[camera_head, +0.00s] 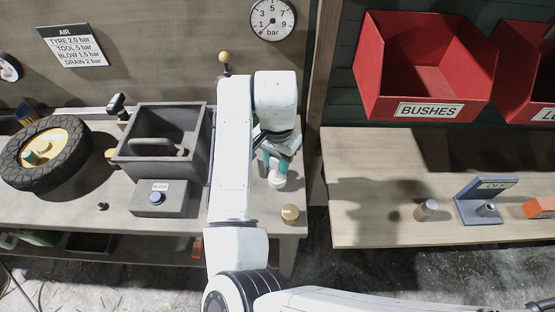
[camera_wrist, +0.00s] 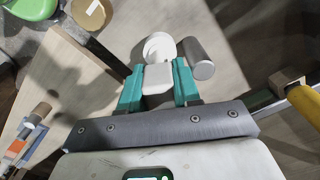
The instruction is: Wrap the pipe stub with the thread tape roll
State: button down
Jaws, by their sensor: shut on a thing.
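My gripper (camera_wrist: 158,80) has teal fingers and is shut on a white piece (camera_wrist: 158,76). A round white part (camera_wrist: 158,46), which looks like the thread tape roll, sits just beyond the fingertips. In the head view this white part (camera_head: 277,181) shows below my gripper (camera_head: 273,160), over the left bench near its right end. A grey cylinder (camera_wrist: 199,60), perhaps the pipe stub, is close beside the roll in the wrist view. I cannot tell whether they touch. My arm hides much of this spot in the head view.
A brass-topped round piece (camera_head: 290,213) stands at the bench's front corner. A grey open box (camera_head: 120,150) and a tyre (camera_head: 82,155) are to the left.

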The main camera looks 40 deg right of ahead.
jog(key=shift+w+a+p, duration=0.1)
jog(key=shift+w+p, duration=0.25)
jog(key=shift+w, duration=0.1)
dwell(1.1)
jog(key=shift+s, duration=0.1)
jog(key=shift+s+d+p, duration=0.2)
jog(key=shift+s+p, duration=0.2)
jog(key=shift+s, duration=0.4)
jog(key=shift+s+d+p, duration=0.2)
jog(key=shift+s+p, duration=0.15)
jog(key=shift+s, duration=0.45)
